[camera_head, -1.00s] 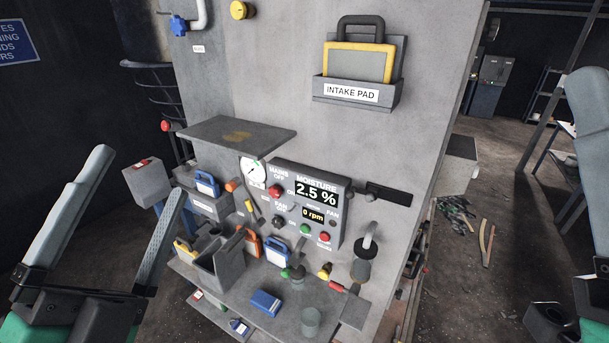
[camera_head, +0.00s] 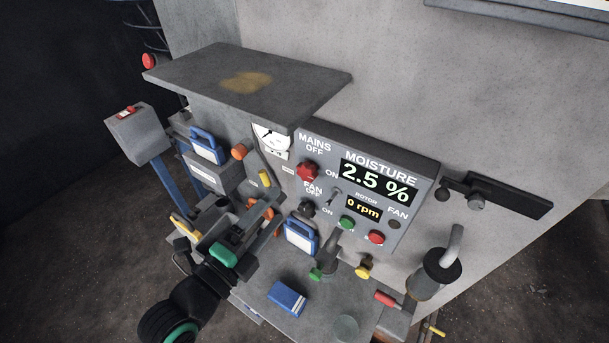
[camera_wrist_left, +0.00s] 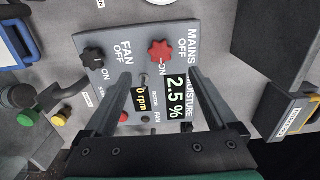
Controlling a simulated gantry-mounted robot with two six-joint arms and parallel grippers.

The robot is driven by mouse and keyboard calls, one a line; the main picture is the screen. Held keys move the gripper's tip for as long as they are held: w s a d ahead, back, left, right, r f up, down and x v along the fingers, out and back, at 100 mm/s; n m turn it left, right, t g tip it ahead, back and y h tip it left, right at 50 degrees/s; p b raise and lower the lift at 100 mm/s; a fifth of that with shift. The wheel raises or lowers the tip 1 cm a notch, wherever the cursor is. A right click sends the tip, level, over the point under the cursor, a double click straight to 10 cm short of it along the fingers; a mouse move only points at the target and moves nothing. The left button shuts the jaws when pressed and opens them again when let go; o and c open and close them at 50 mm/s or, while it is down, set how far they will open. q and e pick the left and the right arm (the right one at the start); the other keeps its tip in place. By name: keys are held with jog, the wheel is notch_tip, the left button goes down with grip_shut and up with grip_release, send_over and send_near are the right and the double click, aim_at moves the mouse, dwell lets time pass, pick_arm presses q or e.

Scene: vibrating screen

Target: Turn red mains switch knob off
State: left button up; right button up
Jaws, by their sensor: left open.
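The red mains switch knob (camera_head: 307,171) sits on the grey control panel (camera_head: 423,172), under the label MAINS OFF and left of ON. In the left wrist view the red knob (camera_wrist_left: 160,52) shows whole, just beyond and between the fingertips. I cannot tell which label it points to. My left gripper (camera_head: 262,222) is below and left of the knob in the head view. In the left wrist view my left gripper (camera_wrist_left: 160,78) is open and empty, its fingers apart from the knob. My right gripper is out of view.
A black fan knob (camera_head: 307,209) sits below the red one. Green (camera_head: 347,222) and red (camera_head: 376,237) buttons are lower right. A grey shelf (camera_head: 215,75) overhangs the panel's upper left.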

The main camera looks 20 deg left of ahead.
aim_at(304, 175)
pick_arm(q)
jog(key=w, duration=0.3)
jog(key=w+d, duration=0.1)
jog(key=w, duration=0.3)
jog(key=w+d+p, duration=0.1)
jog(key=w, duration=0.3)
jog(key=shift+c, duration=0.2)
jog(key=c, duration=1.3)
